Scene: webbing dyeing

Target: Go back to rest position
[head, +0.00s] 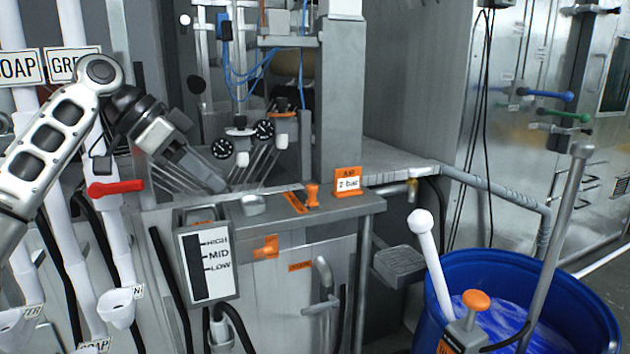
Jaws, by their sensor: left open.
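My left arm comes in from the left edge, white and grey, and bends down at its dark wrist. My left gripper (226,184) is open, its grey ribbed fingers spread apart over the steel machine (350,235). I see nothing held between them. The fingertips are near the machine's top edge, behind the level gauge; whether they touch anything I cannot tell. My right gripper is not in view.
Close to my left arm are white pipes with SOAP (18,68) labels and a red lever (116,188). A HIGH/MID/LOW gauge (207,264), orange switch (312,194) and two dials stand near the gripper. A blue barrel (587,313) of blue liquid is at lower right.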

